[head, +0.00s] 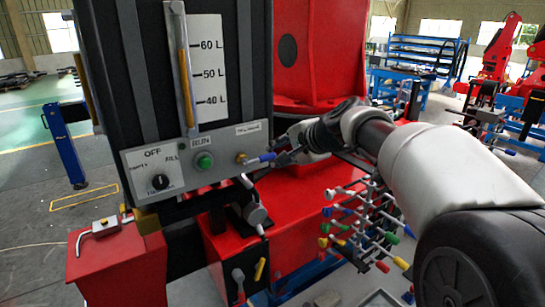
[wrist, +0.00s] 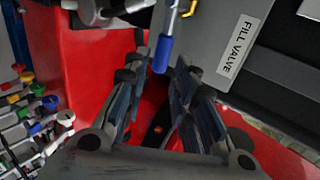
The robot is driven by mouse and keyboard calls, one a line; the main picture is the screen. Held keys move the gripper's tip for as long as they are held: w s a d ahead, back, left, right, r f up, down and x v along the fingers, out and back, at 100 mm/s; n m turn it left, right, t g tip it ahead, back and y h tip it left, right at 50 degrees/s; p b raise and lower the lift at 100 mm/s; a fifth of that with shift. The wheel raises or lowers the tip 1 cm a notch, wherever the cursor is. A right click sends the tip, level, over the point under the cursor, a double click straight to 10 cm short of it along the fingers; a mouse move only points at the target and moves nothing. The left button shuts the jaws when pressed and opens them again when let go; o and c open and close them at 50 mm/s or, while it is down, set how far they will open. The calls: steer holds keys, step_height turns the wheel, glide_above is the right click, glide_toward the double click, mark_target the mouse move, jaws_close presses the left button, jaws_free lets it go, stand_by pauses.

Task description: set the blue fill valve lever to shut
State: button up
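The blue fill valve lever (head: 262,158) juts to the right from a brass fitting (head: 241,158) on the front panel, close to level and tilted slightly up at its tip. In the wrist view the blue lever (wrist: 162,53) points down, its end between my fingertips. The FILL VALVE label (wrist: 232,48) is beside it. My gripper (head: 279,156) is at the lever's free end in the head view. In the wrist view my gripper (wrist: 161,72) is open, with a finger on each side of the lever and visible gaps. I cannot tell whether either finger touches it.
The grey panel (head: 200,165) carries a green button (head: 204,161) and a black selector knob (head: 160,182). A level scale (head: 209,70) stands above. A rack of coloured handles (head: 360,225) is below my arm. Red machinery (head: 315,50) stands close behind.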

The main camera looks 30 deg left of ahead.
steer(key=v, duration=0.6)
steer(key=shift+d, duration=0.1)
